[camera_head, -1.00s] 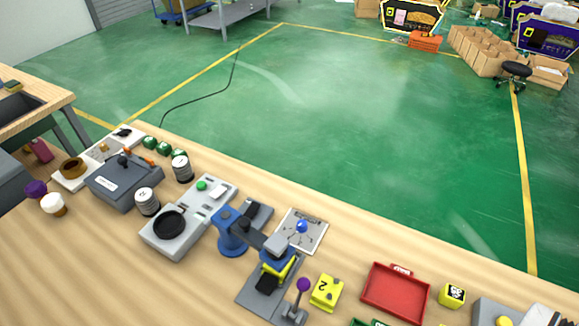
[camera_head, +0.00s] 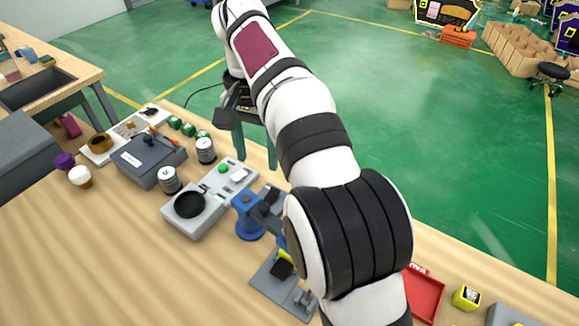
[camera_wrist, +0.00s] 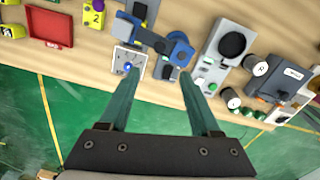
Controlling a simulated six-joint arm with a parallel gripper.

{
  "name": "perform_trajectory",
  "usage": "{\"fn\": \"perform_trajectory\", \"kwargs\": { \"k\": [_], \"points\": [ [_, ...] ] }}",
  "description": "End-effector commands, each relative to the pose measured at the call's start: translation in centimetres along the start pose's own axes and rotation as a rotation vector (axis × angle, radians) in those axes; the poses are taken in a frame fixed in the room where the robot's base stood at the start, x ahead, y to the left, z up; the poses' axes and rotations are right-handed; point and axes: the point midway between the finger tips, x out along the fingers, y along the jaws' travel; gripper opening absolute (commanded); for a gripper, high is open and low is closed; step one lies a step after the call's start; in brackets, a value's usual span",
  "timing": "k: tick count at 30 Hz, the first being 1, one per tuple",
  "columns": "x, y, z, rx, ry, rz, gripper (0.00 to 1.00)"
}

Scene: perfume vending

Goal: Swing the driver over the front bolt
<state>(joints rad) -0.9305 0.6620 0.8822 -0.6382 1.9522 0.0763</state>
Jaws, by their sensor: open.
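The swing driver stands on the wooden table, with a blue post (camera_head: 248,222) and a dark arm; my own arm hides its outer end in the head view. In the wrist view the blue post (camera_wrist: 180,50) and the dark arm (camera_wrist: 152,38) reaching left show clearly. A blue ball knob (camera_wrist: 127,67) shows over a white clipboard (camera_wrist: 136,55). The grey fixture base (camera_head: 268,284) holds a yellow and black part (camera_head: 283,263). I cannot make out the front bolt.
A grey unit with a black dish (camera_head: 190,204) stands left of the post, with two silver cans (camera_head: 205,150) and a dark grey box (camera_head: 148,158) beyond. A red tray (camera_head: 424,295) and a yellow cube (camera_head: 466,297) lie right. The table's front left is bare.

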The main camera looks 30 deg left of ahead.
Motion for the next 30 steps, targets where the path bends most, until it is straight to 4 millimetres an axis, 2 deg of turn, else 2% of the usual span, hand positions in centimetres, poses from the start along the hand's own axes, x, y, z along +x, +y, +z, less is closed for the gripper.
{"fn": "perform_trajectory", "kwargs": {
  "k": [9, 15, 21, 28, 30],
  "points": [
    [8.9, 0.2, 0.1, 0.002, -0.005, 0.002, 0.64],
    [13.2, 0.1, 0.0, 0.003, -0.001, -0.001, 0.64],
    [14.7, 0.1, 0.0, 0.003, 0.001, -0.002, 0.64],
    [14.7, 0.1, 0.0, 0.003, 0.001, -0.003, 0.64],
    [14.7, 0.1, -0.1, 0.003, 0.001, -0.003, 0.51]
  ]
}}
